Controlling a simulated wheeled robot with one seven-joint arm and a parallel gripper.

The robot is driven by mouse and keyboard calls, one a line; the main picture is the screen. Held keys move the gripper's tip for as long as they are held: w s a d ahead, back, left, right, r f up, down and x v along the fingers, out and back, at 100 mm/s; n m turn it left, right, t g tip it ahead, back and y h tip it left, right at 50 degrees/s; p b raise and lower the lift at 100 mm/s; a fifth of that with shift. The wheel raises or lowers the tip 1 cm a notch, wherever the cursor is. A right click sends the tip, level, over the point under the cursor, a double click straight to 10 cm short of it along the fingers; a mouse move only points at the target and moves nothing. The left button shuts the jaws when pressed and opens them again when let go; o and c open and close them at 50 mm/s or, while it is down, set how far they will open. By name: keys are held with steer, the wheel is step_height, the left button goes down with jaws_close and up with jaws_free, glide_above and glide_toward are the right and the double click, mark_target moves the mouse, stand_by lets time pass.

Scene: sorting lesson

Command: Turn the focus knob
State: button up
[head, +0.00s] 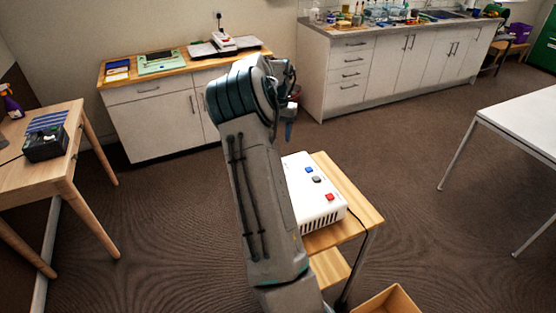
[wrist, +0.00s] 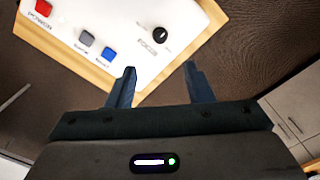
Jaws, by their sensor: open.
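The focus knob (wrist: 161,35) is a small black dial with a white mark, on top of a white box near its edge. The word FOCUS is printed beside it in the wrist view. The white box (head: 316,208) stands on a small wooden table in the head view, where my arm hides its left part and the knob. My gripper (wrist: 159,72) is open and empty. Its two fingers point toward the box, with the knob beyond the fingertips and apart from them. In the head view the gripper end (head: 288,130) is mostly hidden behind my arm.
Red (wrist: 43,8), grey (wrist: 86,38) and blue (wrist: 107,54) buttons sit on the same box. The small wooden table (head: 352,190) has a cable at its right side. A cardboard box (head: 388,302) is on the floor in front. Open floor lies to the right.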

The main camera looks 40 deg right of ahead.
step_height(320, 180, down, 13)
steer(key=p, duration=0.3)
steer(key=c, duration=1)
